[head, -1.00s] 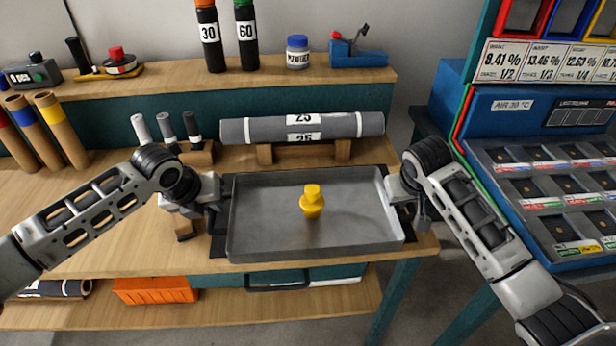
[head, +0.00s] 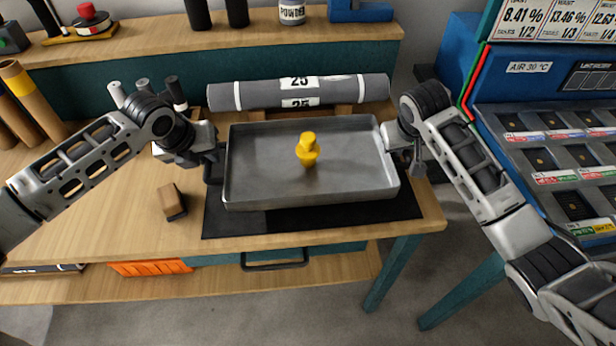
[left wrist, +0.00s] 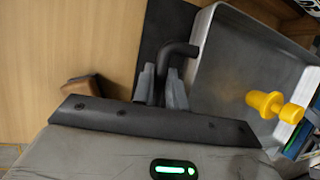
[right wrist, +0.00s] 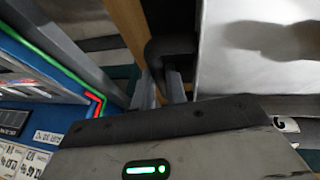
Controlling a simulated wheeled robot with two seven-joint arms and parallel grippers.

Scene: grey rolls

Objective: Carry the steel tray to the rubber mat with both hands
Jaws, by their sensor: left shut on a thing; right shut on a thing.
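The steel tray (head: 245,185) is a shallow grey rectangle. It is level in the head view, with a yellow knobbed piece (head: 307,150) standing inside it. The black rubber mat (head: 330,220) lies on the table, and a strip shows in front of and left of the tray. The tray overlaps the mat; I cannot tell how large a gap is between them. My left gripper (head: 212,160) is shut on the tray's dark left handle (left wrist: 180,50). My right gripper (head: 408,152) is shut on the dark right handle (right wrist: 168,47).
A grey roll (head: 300,92) rests on a wooden cradle just behind the tray. A small wooden block (head: 171,201) lies left of the mat. Brown tubes (head: 30,90) stand at the left. A blue rack (head: 540,150) stands at the right, past the table edge.

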